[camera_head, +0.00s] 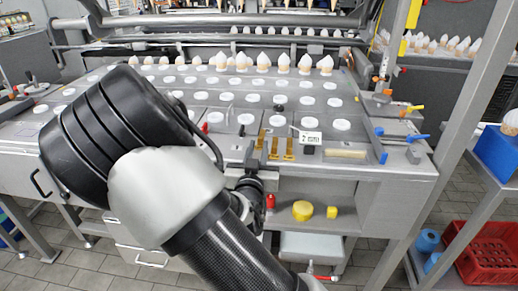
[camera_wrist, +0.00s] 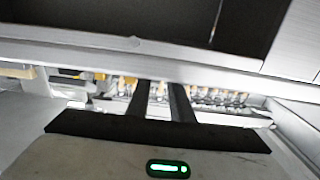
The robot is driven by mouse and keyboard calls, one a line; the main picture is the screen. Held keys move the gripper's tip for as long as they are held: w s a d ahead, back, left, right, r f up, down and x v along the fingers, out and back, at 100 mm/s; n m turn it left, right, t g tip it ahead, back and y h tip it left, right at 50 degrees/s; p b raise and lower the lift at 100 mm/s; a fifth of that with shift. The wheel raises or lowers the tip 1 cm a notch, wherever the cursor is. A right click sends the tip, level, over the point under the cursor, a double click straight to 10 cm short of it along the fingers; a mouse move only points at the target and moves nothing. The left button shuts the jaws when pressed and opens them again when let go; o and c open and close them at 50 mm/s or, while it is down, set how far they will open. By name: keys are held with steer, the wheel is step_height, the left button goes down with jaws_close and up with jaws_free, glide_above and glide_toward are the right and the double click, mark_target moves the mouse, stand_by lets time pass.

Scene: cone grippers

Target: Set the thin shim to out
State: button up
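Three narrow brass-coloured strips stand side by side at the front of the grey machine top in the head view: a left one (camera_head: 261,139), a middle one (camera_head: 274,148) and a right one (camera_head: 289,148). I cannot tell which is the thin shim. A small white label (camera_head: 310,137), seemingly reading "2 mm", is just right of them. My gripper shows in the wrist view (camera_wrist: 160,88) as two dark fingers, apart with nothing seen between them. In the head view my arm reaches toward the front edge, left of the strips, and hides part of the machine.
White discs and a row of white cones (camera_head: 263,62) cover the machine top behind. A wooden bar (camera_head: 345,153) and blue-handled clamps (camera_head: 418,136) are to the right. A shelf below holds yellow blocks (camera_head: 302,210). A grey post (camera_head: 475,90) stands right; a red crate (camera_head: 490,255) is on the lower right.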

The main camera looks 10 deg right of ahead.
mark_target(260, 144)
steer(key=shift+x, duration=1.15)
jaws_close()
